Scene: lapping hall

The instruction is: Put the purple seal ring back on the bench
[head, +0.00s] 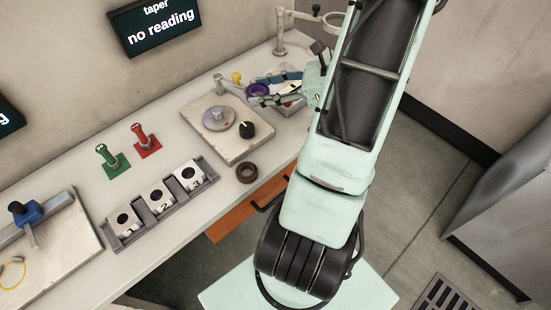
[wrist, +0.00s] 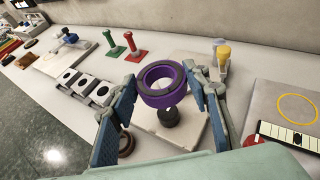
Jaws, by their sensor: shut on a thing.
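The purple seal ring (head: 257,90) is held between the blue fingers of my gripper (head: 266,88), above the bench (head: 75,175) near the far right corner of the square machine plate. In the wrist view the ring (wrist: 165,99) sits between the two fingertips of my gripper (wrist: 162,78), tilted towards the camera with its dark inner bore showing. It appears clear of the plate and the black knob behind it. My gripper is shut on the ring. In the head view the fingers partly hide the ring.
The machine plate (head: 236,148) carries a round disc and a black knob (head: 247,130). A brown ring (head: 247,173) lies by the bench's front edge. Numbered blocks (head: 160,200), green (head: 113,163) and red (head: 147,143) stands and a yellow-topped post (head: 237,78) stand nearby.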

